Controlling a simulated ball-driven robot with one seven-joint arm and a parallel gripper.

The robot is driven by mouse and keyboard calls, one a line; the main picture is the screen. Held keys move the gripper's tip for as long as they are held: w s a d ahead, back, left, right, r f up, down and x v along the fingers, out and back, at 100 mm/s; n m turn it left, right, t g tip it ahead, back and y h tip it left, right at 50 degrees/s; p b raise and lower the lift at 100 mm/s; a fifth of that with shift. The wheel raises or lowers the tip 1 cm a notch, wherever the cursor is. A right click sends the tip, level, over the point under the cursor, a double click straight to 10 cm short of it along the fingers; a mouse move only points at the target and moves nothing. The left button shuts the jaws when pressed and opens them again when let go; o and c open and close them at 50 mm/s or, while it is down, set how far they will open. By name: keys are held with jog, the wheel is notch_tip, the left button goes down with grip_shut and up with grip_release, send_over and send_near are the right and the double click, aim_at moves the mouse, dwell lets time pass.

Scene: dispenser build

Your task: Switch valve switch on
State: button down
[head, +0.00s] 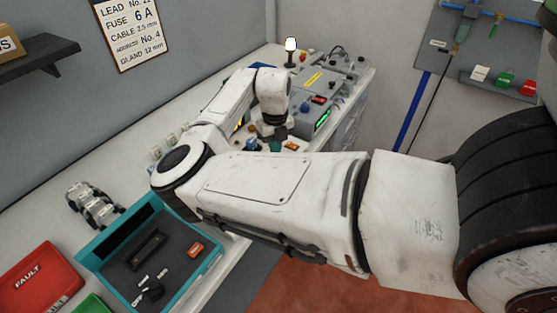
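No part is clearly marked as the valve switch. Which of these, if any, is the switch I cannot tell. My gripper (272,130) points down over the far bench, well left of the panel and beside the grey device. Its fingers are too small and partly hidden behind my arm to read.
A teal tray (112,258) with small parts and a red FAULT bin (40,277) are at front left. My arm crosses the middle, hiding bench parts.

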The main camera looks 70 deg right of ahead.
jog(key=shift+f+b, duration=0.65)
jog(key=shift+f, duration=0.3)
dwell(0.7)
jog(key=shift+r+p, duration=2.5)
jog(key=shift+r, duration=1.05)
